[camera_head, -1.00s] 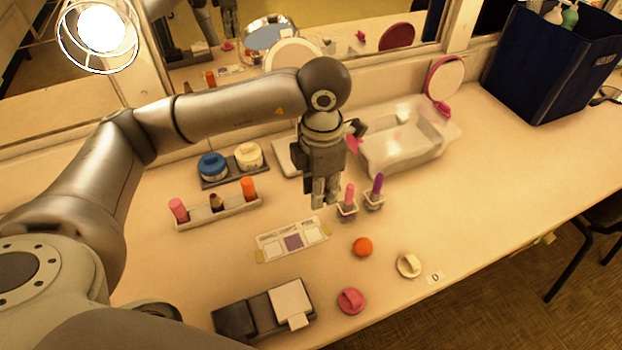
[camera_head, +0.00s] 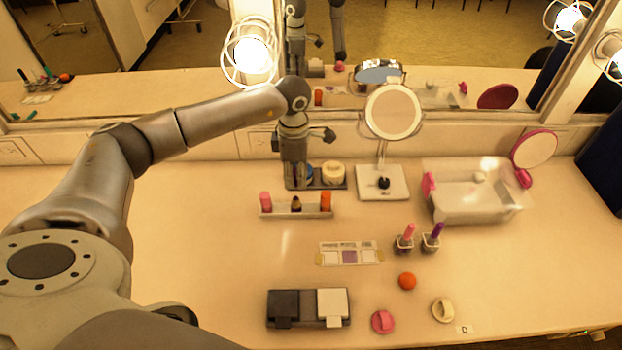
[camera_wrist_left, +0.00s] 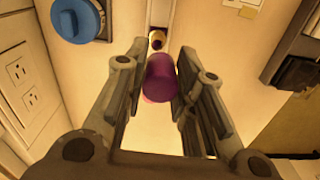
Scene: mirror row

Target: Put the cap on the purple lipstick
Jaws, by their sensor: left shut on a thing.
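The purple lipstick (camera_head: 433,236) stands upright in a small clear holder right of the middle, beside a pink lipstick (camera_head: 407,236) in a similar holder. My left gripper (camera_head: 297,186) points down over the back of the counter, in front of the blue jar and behind the small rack, well left of the lipstick. In the left wrist view a purple cylinder, which looks like the cap (camera_wrist_left: 161,77), sits between the fingers, and the gripper is shut on it. The cap is hard to make out in the head view. My right gripper is not in view.
A white rack (camera_head: 285,213) holds pink, dark and orange pieces. A round mirror (camera_head: 393,111) and a clear tray (camera_head: 470,207) stand at the back. An orange ball (camera_head: 407,281), a pink lid (camera_head: 383,321) and a cream lid (camera_head: 443,310) lie in front. The counter's right side is fairly clear.

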